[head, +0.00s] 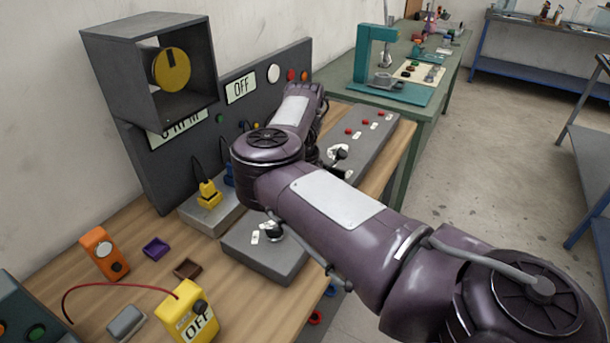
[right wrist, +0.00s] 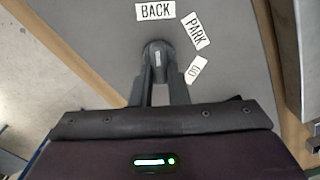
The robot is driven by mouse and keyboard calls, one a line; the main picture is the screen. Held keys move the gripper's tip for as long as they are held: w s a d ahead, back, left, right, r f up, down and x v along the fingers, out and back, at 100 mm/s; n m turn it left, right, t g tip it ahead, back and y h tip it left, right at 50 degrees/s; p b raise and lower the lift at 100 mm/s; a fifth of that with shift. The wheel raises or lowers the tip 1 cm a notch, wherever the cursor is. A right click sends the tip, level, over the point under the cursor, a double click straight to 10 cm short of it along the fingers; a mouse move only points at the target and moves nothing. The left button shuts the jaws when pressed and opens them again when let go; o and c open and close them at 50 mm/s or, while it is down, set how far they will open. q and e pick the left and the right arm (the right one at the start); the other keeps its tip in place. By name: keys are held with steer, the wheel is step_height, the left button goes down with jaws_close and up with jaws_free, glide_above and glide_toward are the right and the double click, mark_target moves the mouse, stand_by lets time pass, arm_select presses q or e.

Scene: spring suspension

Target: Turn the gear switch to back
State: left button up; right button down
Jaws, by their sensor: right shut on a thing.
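In the right wrist view the gear switch (right wrist: 157,56) is a dark grey knob with a short light mark, standing on a grey panel. The labels BACK (right wrist: 155,12), PARK (right wrist: 195,30) and GO (right wrist: 196,69) lie around its upper and right side. The light mark runs roughly up and down the picture; which label the knob points to is hard to tell. My right gripper (right wrist: 158,80) is shut on the knob, one finger on each side. In the head view my right arm crosses the bench and hides most of this gripper. My left gripper is not in view.
A grey control box with red buttons (head: 365,132) lies along the bench's right edge. Another knob (head: 274,231) sits on the nearer grey box. A yellow OFF box (head: 188,315), an orange box (head: 104,253) and a yellow plug (head: 208,195) stand left of my arm.

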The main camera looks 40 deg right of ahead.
steer(key=shift+w, duration=0.1)
steer(key=c, duration=1.4)
jaws_free()
step_height(320, 180, up, 8)
steer(key=shift+f, duration=0.1)
